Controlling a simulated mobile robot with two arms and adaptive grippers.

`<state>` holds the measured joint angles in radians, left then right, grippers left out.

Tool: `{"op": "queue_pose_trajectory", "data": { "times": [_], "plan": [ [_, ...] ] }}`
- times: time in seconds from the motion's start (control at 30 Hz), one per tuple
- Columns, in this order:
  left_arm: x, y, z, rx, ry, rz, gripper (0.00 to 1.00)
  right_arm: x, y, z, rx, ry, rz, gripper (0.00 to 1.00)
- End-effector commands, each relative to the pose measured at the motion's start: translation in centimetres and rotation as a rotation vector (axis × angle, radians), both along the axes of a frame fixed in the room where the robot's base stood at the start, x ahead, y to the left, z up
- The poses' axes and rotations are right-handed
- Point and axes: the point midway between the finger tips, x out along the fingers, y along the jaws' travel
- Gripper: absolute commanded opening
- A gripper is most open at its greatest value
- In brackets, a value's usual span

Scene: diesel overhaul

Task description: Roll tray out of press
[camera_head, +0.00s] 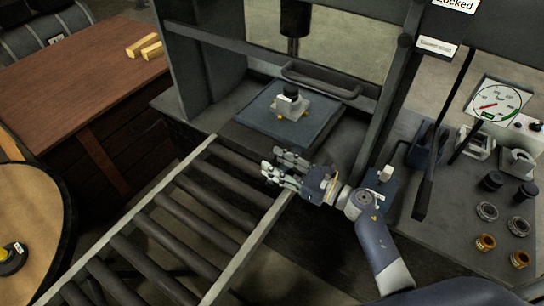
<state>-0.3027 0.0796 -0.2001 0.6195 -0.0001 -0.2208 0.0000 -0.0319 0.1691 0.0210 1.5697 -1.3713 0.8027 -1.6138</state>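The tray (262,110) is a flat blue-grey plate lying inside the press (205,58), behind the upper end of the roller track. A light metal block (291,106) with a black cylindrical top sits on it, with a small brass-coloured bit at its front. My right gripper (276,170) is in front of the tray's near edge, over the track's upper right end. Its fingers point left and look apart, with nothing seen between them. I cannot tell whether it touches the tray. My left gripper is not in view.
The roller track (190,225) runs down to the lower left, its rollers bare. At right stand a pressure gauge (496,103), a long lever (440,145) and several rings on a bench. A wooden table (75,75) is at left.

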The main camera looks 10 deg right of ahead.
Motion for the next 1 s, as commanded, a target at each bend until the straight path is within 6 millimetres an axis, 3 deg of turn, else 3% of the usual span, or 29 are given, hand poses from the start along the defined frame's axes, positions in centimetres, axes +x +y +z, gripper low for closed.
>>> {"op": "queue_pose_trajectory", "data": {
  "times": [0.2,0.47,0.63,1.0],
  "plan": [
    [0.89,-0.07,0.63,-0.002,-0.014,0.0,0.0,1.16,1.2,0.03,0.001,0.001,0.001,0.38],
    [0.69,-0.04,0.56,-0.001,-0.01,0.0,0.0,1.21,1.26,-0.08,0.0,0.001,0.001,0.38],
    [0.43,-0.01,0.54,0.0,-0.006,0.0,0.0,1.21,1.24,-0.08,0.0,0.001,0.0,0.02],
    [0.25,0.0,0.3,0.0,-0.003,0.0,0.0,1.07,1.35,-0.16,0.0,0.001,0.002,0.0]
  ]
}}
